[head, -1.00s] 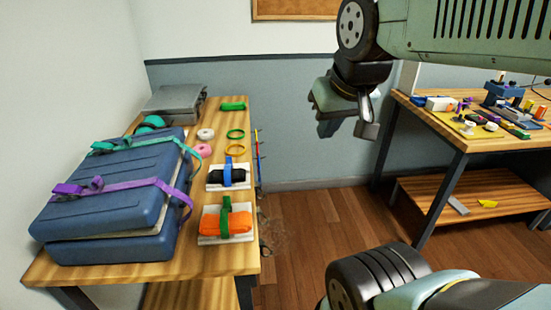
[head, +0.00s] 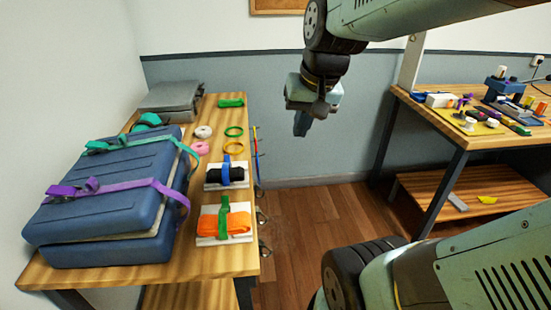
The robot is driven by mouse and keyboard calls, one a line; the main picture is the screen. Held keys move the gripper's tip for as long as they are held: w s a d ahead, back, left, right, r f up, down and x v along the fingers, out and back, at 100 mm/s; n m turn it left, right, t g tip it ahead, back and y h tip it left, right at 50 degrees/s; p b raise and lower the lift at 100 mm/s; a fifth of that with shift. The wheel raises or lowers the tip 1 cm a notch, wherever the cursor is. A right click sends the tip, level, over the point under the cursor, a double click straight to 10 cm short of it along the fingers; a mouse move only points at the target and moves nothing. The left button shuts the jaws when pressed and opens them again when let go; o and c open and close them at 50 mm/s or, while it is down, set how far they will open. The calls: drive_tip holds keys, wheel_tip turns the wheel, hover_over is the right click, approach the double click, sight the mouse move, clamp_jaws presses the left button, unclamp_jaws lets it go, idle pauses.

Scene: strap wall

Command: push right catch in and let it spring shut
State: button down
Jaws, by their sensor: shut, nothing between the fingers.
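A blue case (head: 105,195) lies on the wooden table at the left. A purple strap (head: 132,184) with a purple buckle (head: 74,190) crosses its near part. A teal strap (head: 140,143) with a teal buckle (head: 97,147) crosses its far part. I cannot tell which part is the right catch, or whether it is in or out. My gripper (head: 301,124) is shut and empty, pointing down in the air to the right of the table, well apart from the case and straps.
The wooden table (head: 170,268) also holds a grey case (head: 172,97), an orange strap bundle (head: 225,224), a black bundle (head: 226,175) and several rings and rolls. A second workbench (head: 465,140) stands at the right. The floor (head: 300,225) between them is clear.

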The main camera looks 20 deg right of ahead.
drive_tip(key=w+d+f+m+y, duration=0.2)
drive_tip(key=w+f+m+y, duration=0.2)
drive_tip(key=w+f+m, duration=0.45)
drive_tip(key=w+d+f+m+g+y, duration=0.1)
drive_tip(key=w+d+f+m+y, duration=0.3)
drive_tip(key=f, duration=0.8)
drive_tip(key=w+d+f+m+y, duration=0.1)
drive_tip(key=w+f+m+y, duration=0.3)
drive_tip(key=w+f, duration=0.5)
drive_tip(key=a+f+m+h, duration=0.1)
drive_tip(key=a+f, duration=0.4)
drive_tip(key=a, duration=0.3)
drive_tip(key=shift+w+a, duration=0.1)
drive_tip(key=shift+a, duration=0.05)
drive_tip(key=v, duration=0.6)
idle(0.8)
